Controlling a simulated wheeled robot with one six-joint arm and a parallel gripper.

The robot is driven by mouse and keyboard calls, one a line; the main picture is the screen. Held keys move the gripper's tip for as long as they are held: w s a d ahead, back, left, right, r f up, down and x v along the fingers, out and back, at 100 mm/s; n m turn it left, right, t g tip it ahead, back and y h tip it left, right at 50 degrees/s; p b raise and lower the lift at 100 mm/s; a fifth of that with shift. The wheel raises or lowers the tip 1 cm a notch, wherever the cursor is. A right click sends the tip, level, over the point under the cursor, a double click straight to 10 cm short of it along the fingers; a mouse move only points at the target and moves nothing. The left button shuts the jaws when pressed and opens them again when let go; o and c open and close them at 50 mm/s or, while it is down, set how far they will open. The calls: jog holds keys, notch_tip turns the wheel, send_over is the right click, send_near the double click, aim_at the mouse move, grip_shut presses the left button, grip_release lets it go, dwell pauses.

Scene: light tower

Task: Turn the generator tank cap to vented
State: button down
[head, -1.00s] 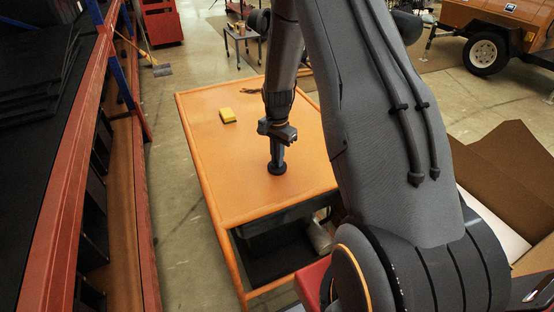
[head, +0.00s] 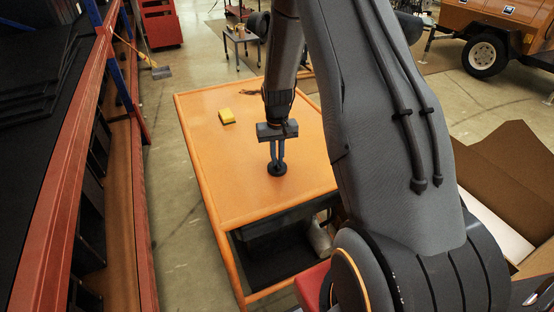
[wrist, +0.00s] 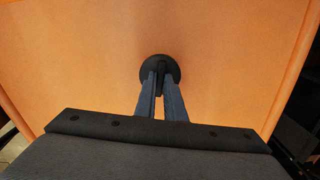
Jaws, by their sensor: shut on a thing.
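The tank cap (head: 277,169) is a small round black disc on the orange surface of the generator tank (head: 245,200). In the wrist view the cap (wrist: 161,68) shows a raised dark grip bar across its middle. My gripper (head: 276,160) points down over the cap, its two fingers reaching to it. In the wrist view my gripper (wrist: 160,90) has its fingertips shut on the cap's grip bar, one on each side. The fingertips hide part of the cap. I cannot make out any vent marking.
A red shelf (head: 65,160) stands along the left. An open cardboard box (head: 505,165) is at the right. The orange top around the cap is mostly clear.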

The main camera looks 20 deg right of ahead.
jog(key=shift+n, duration=1.1)
jog(key=c, duration=1.8)
grip_release()
jog(key=shift+c, duration=0.2)
jog(key=shift+r, duration=0.1)
jog(key=shift+r+b, duration=1.05)
jog(key=shift+r, duration=2.8)
